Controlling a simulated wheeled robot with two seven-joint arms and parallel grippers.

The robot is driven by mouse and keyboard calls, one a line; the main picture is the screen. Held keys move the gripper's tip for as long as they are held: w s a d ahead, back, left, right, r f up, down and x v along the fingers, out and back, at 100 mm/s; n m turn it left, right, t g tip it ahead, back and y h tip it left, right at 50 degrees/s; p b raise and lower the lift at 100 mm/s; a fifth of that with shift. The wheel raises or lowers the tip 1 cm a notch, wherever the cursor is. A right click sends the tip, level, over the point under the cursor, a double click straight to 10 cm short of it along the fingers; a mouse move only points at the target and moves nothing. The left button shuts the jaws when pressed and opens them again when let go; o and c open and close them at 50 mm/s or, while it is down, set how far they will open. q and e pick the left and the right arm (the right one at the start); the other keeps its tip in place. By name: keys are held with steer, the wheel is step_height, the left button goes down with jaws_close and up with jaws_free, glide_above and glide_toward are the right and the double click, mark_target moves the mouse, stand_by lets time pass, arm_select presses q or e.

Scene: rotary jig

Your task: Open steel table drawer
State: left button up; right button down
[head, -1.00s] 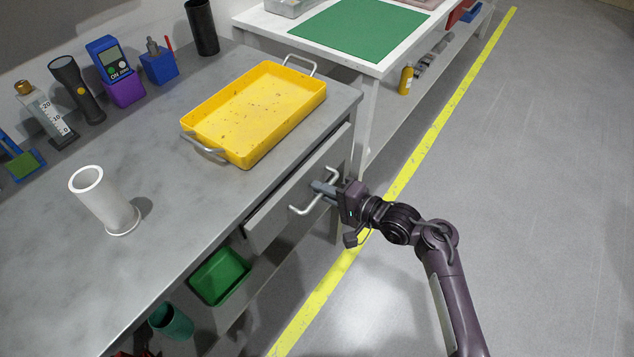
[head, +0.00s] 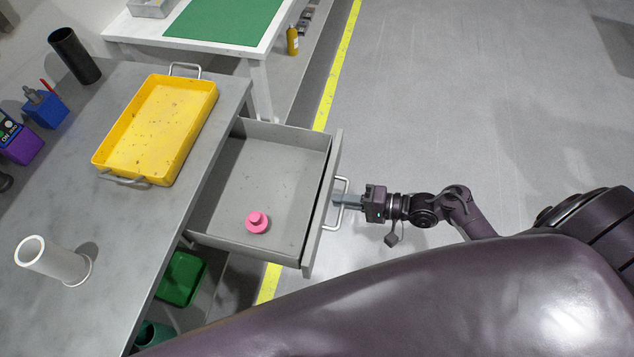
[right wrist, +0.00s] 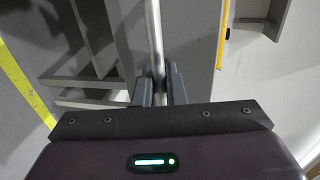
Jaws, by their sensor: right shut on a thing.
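The drawer (head: 262,165) of the steel table (head: 207,158) stands pulled far out in the head view, its grey inside in sight. A pink round piece with a knob (head: 257,222) lies in it near the front. My right gripper (head: 337,200) is shut on the metal bar handle (head: 343,184) on the drawer's front. In the right wrist view the two fingers (right wrist: 159,88) close around the handle bar (right wrist: 153,35). My left gripper is not in view.
A yellow tray (head: 207,103) and a white tube (head: 45,262) stand on the table top. Green containers (head: 180,279) sit below. A white table with a green mat (head: 225,18) stands behind. The floor to the right is clear apart from my arm.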

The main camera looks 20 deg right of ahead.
steer(key=shift+f+p+v, duration=0.15)
steer(key=shift+f+v, duration=0.05)
steer(key=shift+v, duration=0.85)
steer(key=shift+f+p+v, duration=0.15)
steer(key=shift+f+v, duration=0.1)
steer(key=shift+v, duration=0.85)
steer(key=c, duration=1.6)
jaws_free()
steer(key=shift+c, duration=0.2)
steer(key=b+v, duration=0.1)
steer(key=v, duration=0.7)
steer(key=shift+f, duration=0.1)
